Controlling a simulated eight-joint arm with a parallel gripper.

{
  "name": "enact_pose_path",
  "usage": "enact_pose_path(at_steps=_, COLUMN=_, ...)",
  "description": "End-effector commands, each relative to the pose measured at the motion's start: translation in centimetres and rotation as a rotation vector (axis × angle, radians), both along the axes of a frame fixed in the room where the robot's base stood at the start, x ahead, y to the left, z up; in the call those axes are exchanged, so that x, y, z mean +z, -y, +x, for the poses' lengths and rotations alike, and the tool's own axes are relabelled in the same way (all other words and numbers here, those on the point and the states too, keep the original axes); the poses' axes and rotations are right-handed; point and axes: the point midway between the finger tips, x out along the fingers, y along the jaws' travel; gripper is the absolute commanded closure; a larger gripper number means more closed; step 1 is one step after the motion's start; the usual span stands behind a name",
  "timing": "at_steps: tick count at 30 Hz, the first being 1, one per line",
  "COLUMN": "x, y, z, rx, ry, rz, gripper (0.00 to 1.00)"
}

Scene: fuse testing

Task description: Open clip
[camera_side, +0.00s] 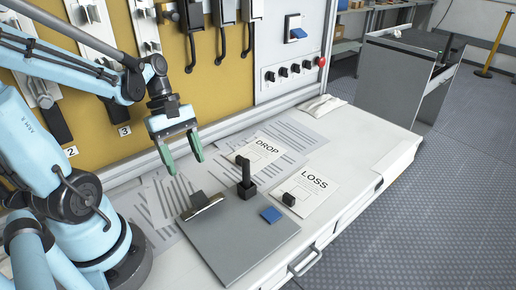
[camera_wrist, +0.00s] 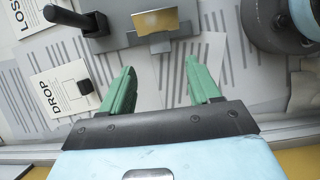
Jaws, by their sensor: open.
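The clip (camera_side: 203,203) is a dark metal piece with a pale lower edge, at the left edge of a flat grey board (camera_side: 240,240). In the wrist view the clip (camera_wrist: 155,24) shows at the top middle, with a shiny gold-coloured reflecting face. My gripper (camera_side: 186,165) has two green fingers, spread apart with nothing between them. It hangs above and behind the clip, apart from it. In the wrist view the gripper (camera_wrist: 160,66) has the clip ahead of its fingertips, roughly centred between them. Whether the clip is open or shut is not clear.
A black upright lever post (camera_side: 246,185) stands at the board's back edge, and a blue square (camera_side: 271,215) lies on it. Cards marked DROP (camera_side: 266,148) and LOSS (camera_side: 318,187) lie beyond, with small black blocks. A yellow panel (camera_side: 240,85) with switches stands behind.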

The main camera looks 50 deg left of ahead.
Motion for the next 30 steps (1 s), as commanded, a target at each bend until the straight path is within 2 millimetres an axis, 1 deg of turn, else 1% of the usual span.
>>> enact_pose_path(at_steps=6, x=-2.4, y=1.0, z=0.0, rx=-0.002, ry=0.0, rz=-0.001, gripper=0.38)
enact_pose_path(at_steps=18, x=-6.0, y=2.5, z=0.0, rx=-0.003, ry=0.001, rz=-0.001, gripper=0.38)
enact_pose_path(at_steps=24, x=-7.1, y=2.9, z=0.0, rx=-0.002, ry=0.001, rz=-0.001, gripper=0.38)
enact_pose_path(at_steps=30, x=-7.4, y=3.1, z=0.0, rx=-0.001, ry=0.0, rz=-0.001, gripper=0.38)
